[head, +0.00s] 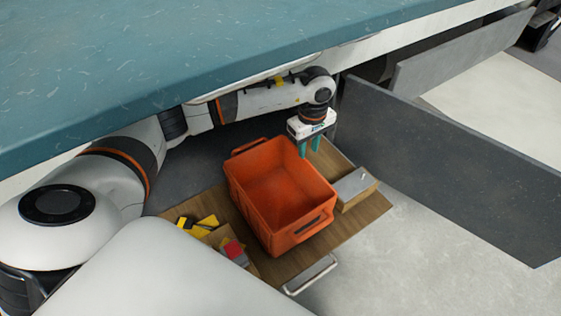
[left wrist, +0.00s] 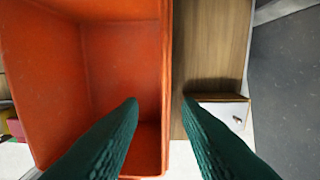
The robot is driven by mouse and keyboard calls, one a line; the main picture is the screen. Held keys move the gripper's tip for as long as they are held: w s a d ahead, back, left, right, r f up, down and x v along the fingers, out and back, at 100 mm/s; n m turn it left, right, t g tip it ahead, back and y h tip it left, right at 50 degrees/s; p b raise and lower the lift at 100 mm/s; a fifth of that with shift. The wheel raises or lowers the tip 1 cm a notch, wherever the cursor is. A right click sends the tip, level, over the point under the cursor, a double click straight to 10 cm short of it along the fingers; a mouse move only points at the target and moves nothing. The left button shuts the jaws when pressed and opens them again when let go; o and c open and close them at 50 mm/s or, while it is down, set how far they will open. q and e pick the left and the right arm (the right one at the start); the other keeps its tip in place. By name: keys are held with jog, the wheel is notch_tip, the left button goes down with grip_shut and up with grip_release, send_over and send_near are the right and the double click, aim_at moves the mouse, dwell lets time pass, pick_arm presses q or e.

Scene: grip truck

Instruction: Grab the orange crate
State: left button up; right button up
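The orange crate (head: 283,190) stands upright and looks empty on a wooden board, with a handle slot at its near end. In the left wrist view the crate (left wrist: 122,60) fills the left half. My left gripper (head: 309,148) is at the crate's far right side, pointing down. Its two green fingers (left wrist: 160,105) are apart, one over the crate's inside and one over the board outside, with the crate's side wall between them. I cannot tell whether they touch the wall. My right gripper is not in view.
The wooden board (head: 365,215) carries a small box with a grey top (head: 354,185) right of the crate and a box of yellow and red items (head: 207,228) at left. A teal surface (head: 200,50) overhangs above; dark grey panels (head: 440,165) stand at right.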

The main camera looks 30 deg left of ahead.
pick_arm(q)
notch_tip(320, 180, down, 10)
jog(key=b, duration=0.1)
jog(key=shift+w, duration=0.3)
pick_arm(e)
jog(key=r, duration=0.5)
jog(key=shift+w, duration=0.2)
pick_arm(q)
jog(key=shift+r, duration=0.1)
grip_shut()
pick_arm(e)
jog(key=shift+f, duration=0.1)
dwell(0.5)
